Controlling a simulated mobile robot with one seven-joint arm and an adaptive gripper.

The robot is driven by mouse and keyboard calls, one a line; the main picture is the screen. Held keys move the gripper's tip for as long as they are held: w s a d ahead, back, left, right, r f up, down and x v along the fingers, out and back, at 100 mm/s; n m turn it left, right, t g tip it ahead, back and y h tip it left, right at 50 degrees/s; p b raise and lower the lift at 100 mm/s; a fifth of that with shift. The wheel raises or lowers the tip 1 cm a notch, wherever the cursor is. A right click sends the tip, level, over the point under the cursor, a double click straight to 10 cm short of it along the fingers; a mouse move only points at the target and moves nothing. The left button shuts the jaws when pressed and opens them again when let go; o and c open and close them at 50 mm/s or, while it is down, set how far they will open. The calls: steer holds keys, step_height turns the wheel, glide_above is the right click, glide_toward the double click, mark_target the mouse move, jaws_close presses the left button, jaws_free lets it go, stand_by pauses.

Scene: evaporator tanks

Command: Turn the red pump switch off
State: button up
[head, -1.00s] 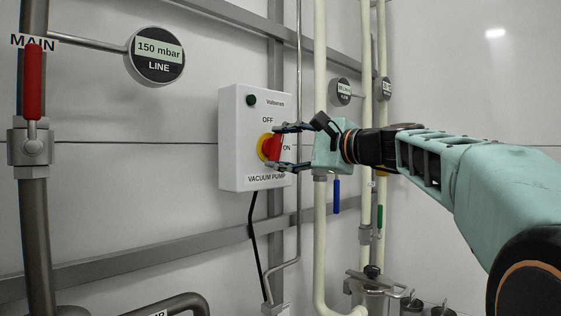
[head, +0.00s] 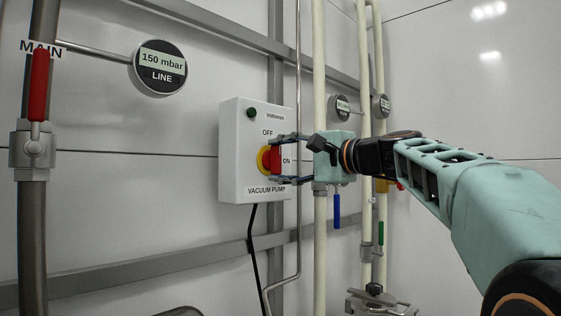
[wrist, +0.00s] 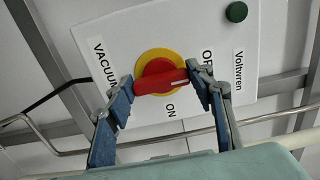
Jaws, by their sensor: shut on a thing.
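The red pump switch (head: 276,159) sits on a yellow disc on the front of the white vacuum pump box (head: 232,150). In the wrist view its red handle (wrist: 160,82) lies nearly level, with a white mark at its right end, on the side of the OFF label (wrist: 207,64). The ON label (wrist: 170,109) is below it. In the head view the handle looks about upright. My gripper (head: 275,160) reaches from the right, its two blue fingers at the handle's opposite ends. The fingers also flank it in the wrist view (wrist: 159,86).
A dark green lamp (head: 252,113) is on the box's upper part. A black cable (head: 254,245) hangs below it. Pale pipes (head: 319,70) stand behind my gripper, with a blue valve handle (head: 337,210) below. The red MAIN valve handle (head: 39,85) and LINE gauge (head: 160,67) are to the left.

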steer(key=o, duration=1.2)
steer(key=shift+c, duration=0.2)
steer(key=v, duration=1.2)
